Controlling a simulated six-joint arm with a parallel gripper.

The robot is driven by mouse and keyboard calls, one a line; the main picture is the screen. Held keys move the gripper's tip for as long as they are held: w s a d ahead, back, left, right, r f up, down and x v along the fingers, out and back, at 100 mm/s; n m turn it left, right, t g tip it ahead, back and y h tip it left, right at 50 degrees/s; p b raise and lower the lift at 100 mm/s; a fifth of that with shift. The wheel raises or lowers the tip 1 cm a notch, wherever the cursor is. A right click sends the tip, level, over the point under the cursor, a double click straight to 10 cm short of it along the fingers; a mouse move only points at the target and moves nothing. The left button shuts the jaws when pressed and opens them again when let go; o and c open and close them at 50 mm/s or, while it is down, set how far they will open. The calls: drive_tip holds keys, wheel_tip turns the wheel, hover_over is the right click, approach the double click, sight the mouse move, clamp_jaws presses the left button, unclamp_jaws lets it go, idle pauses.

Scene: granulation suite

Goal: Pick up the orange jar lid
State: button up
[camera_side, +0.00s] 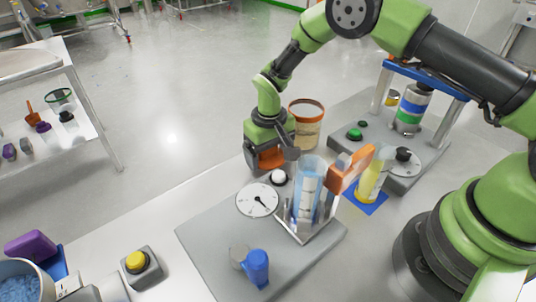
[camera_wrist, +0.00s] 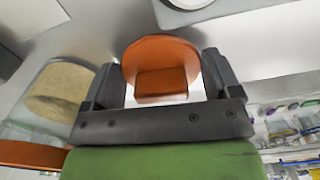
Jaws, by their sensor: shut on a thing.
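The orange jar lid (camera_wrist: 160,52) is a round disc with a block-like raised part, between the two dark fingers of my gripper (camera_wrist: 160,82) in the wrist view. In the side view my gripper (camera_side: 268,158) is low near the bench's far edge, shut on the orange lid (camera_side: 266,157), which is partly hidden by the fingers. I cannot tell whether the lid touches the bench. A clear jar (camera_side: 307,128) with an orange rim and beige contents stands just right of and behind my gripper; it also shows at the left of the wrist view (camera_wrist: 58,92).
A grey plate with a white dial (camera_side: 258,200), a white knob (camera_side: 279,177) and a blue-filled cylinder (camera_side: 307,190) is close in front of my gripper. An orange-topped yellow bottle (camera_side: 369,182) stands to the right. A yellow button box (camera_side: 138,266) is front left.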

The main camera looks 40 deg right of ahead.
sight(308, 103)
drive_tip(key=r, duration=0.9)
drive_tip(key=shift+w+d+r, duration=0.1)
drive_tip(key=shift+d+r, duration=0.25)
drive_tip(key=shift+r, duration=0.05)
drive_tip(key=d+r+m, duration=0.5)
drive_tip(key=d+r, duration=0.1)
drive_tip(key=d, duration=0.4)
drive_tip(key=shift+f, duration=2.25)
drive_tip(key=shift+s+f, duration=0.2)
drive_tip(key=shift+f, duration=1.2)
drive_tip(key=o, duration=0.7)
drive_tip(key=shift+o, duration=0.2)
drive_tip(key=shift+r, duration=0.1)
